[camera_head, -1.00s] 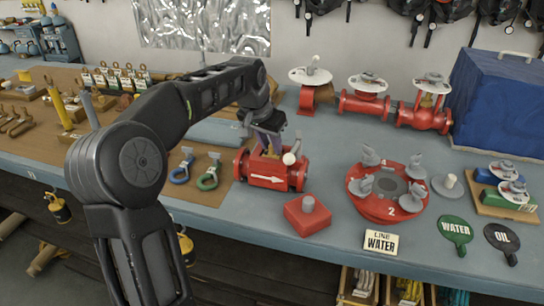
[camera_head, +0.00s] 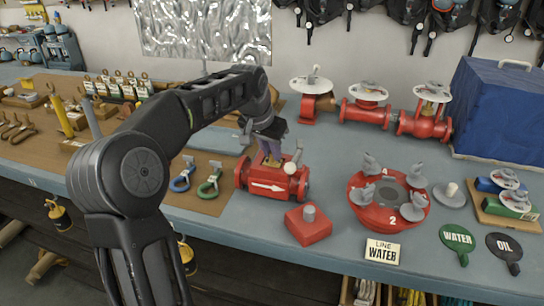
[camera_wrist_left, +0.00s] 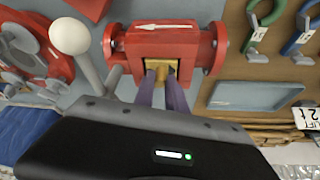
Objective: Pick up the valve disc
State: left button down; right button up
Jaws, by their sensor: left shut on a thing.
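My left gripper (camera_head: 271,152) reaches down into the top opening of a red valve body (camera_head: 268,187) with a white arrow on its side. Its purple fingers are shut on a brass piece, which I take to be the valve disc (camera_wrist_left: 163,70). In the left wrist view, the fingers (camera_wrist_left: 164,82) hold its stem, and a square brass part shows inside the opening of the valve body (camera_wrist_left: 196,48). The lower part of the brass piece is hidden. I cannot tell whether it is lifted. My right gripper is not in view.
A white-knobbed lever (camera_head: 290,168) stands close beside the gripper. A red block with a grey peg (camera_head: 308,226) and a red carousel with grey handles (camera_head: 372,213) are to the right. Bench room is clear behind the valve body.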

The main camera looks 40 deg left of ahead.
pick_arm(q)
notch_tip(320, 180, up, 9)
jog(key=shift+f, duration=0.15)
jog(key=shift+r, duration=0.45)
